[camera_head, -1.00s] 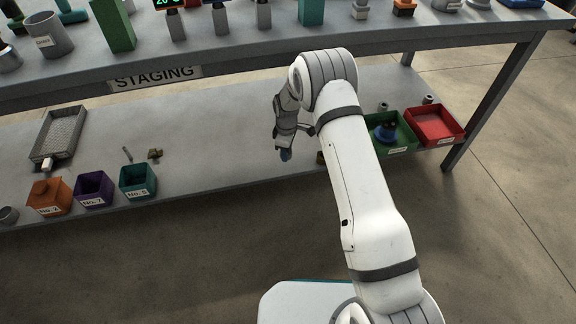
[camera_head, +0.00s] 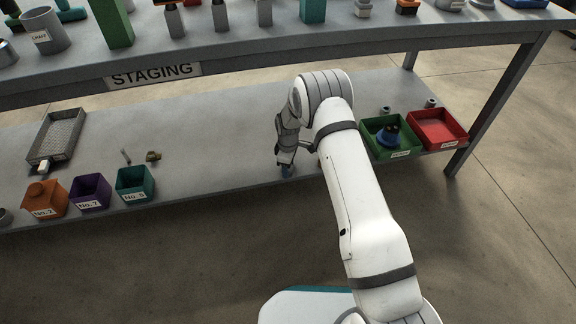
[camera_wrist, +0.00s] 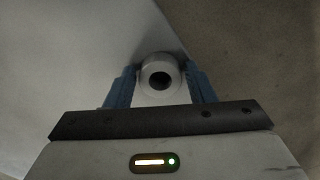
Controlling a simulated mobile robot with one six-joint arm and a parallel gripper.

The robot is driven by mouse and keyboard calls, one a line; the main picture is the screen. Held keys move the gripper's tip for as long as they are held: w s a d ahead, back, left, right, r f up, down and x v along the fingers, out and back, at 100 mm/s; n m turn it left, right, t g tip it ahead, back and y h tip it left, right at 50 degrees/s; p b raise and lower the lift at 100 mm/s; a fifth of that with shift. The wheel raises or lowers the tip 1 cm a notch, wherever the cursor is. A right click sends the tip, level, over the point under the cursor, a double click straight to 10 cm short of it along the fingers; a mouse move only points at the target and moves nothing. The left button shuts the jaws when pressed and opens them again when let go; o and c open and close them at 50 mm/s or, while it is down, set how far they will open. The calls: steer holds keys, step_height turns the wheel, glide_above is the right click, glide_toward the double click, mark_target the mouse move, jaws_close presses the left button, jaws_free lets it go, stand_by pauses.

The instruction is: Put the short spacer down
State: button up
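The short spacer (camera_wrist: 160,79) is a pale grey ring with a dark round hole, seen end-on in the wrist view. My gripper (camera_wrist: 160,80) has its blue fingers shut on the spacer, one finger on each side. In the head view my gripper (camera_head: 287,172) points down, low over the lower shelf (camera_head: 225,150) near its front edge. The spacer cannot be made out there. Whether it touches the shelf I cannot tell.
To the left stand an orange bin (camera_head: 45,200), a purple bin (camera_head: 90,191), a teal bin (camera_head: 135,183) and a grey tray (camera_head: 34,158). To the right are a green bin (camera_head: 400,153) and a red bin (camera_head: 436,140).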

steer(key=shift+o, duration=1)
steer(key=shift+r, duration=0.1)
step_height(320, 180, up, 8)
steer(key=p, duration=0.3)
steer(key=shift+f, duration=0.2)
